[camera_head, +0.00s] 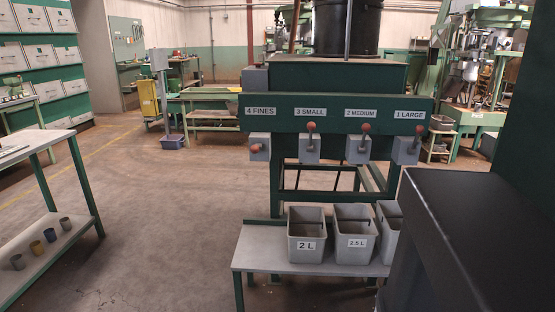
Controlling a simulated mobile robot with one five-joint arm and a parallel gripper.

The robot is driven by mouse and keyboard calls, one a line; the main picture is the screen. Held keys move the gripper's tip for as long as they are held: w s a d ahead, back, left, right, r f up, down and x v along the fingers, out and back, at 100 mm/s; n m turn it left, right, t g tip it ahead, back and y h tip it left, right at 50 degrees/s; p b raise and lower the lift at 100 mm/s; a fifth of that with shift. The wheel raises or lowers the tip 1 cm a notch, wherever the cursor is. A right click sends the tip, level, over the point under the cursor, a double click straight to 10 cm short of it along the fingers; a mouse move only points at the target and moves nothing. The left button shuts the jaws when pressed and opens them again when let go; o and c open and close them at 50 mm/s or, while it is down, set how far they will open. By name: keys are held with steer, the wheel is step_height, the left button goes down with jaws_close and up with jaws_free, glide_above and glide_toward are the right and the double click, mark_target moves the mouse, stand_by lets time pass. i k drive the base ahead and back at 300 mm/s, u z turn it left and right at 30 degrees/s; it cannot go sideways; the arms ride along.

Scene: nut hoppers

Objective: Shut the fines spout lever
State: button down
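The fines spout lever (256,148) has a red knob and sits on a grey spout box below the "4 FINES" label (260,111), at the left end of the green hopper beam (340,101). Its knob is low, in front of the box, and the lever does not stand up. The small lever (311,127), medium lever (366,129) and large lever (420,130) stand upright with their red knobs on top. Whether nuts run from any spout is too small to tell. My gripper is not in view.
A low bench (262,254) under the hopper holds grey bins marked 2 L (306,246) and 2.5 L (356,250), plus a third bin (387,222) partly hidden. A dark block fills the lower right. A table (50,142) with cups stands left. Floor between is clear.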

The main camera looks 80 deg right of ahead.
mark_target(255, 148)
steer(key=z, duration=1.2)
steer(key=i, duration=0.5)
steer(key=u, duration=0.1)
steer(key=k, duration=0.6)
steer(key=u, duration=0.2)
steer(key=i, duration=0.6)
steer(key=z, duration=0.1)
